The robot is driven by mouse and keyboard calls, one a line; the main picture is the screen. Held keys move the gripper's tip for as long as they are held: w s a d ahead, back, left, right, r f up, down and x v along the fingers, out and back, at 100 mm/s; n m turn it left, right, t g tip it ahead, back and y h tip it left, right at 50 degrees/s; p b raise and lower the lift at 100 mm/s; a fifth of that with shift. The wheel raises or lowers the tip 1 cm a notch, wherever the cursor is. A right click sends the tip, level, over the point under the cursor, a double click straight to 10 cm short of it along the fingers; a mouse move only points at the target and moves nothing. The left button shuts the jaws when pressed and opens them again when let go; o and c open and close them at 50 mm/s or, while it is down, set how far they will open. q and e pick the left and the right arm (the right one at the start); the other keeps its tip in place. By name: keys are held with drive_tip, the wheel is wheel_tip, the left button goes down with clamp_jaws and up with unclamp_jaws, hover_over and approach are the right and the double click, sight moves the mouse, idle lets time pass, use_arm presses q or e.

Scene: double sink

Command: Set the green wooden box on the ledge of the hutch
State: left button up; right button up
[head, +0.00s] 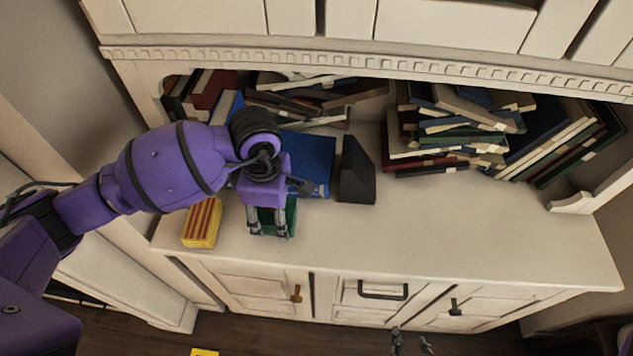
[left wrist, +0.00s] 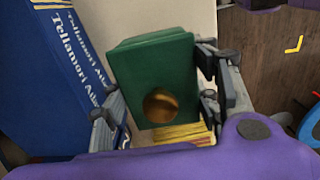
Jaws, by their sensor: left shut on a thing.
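The green wooden box (head: 291,215) is in my left gripper (head: 268,233), over the front left part of the hutch ledge (head: 420,235). In the left wrist view, the green box (left wrist: 150,70) has a round golden spot on its face and sits between the fingers of my left gripper (left wrist: 160,98). In the head view the gripper hides much of the box. I cannot tell whether the box touches the ledge. My right gripper (head: 412,343) shows only its fingertips, apart and empty, low in front of the hutch.
A yellow and red striped box (head: 202,222) stands just left of the green box. A blue book (head: 312,160) and a dark wedge-shaped block (head: 357,172) stand behind. Piled books (head: 450,130) fill the back. The ledge's middle and right front are clear.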

use_arm(q)
drive_tip(key=shift+f, duration=1.55)
drive_tip(key=shift+f, duration=0.1)
drive_tip(key=shift+f, duration=0.15)
drive_tip(key=o, duration=1.3)
drive_tip(key=shift+c, duration=0.2)
drive_tip(key=shift+r, duration=0.2)
wheel_tip(320, 180, up, 12)
drive_tip(key=shift+r, duration=0.1)
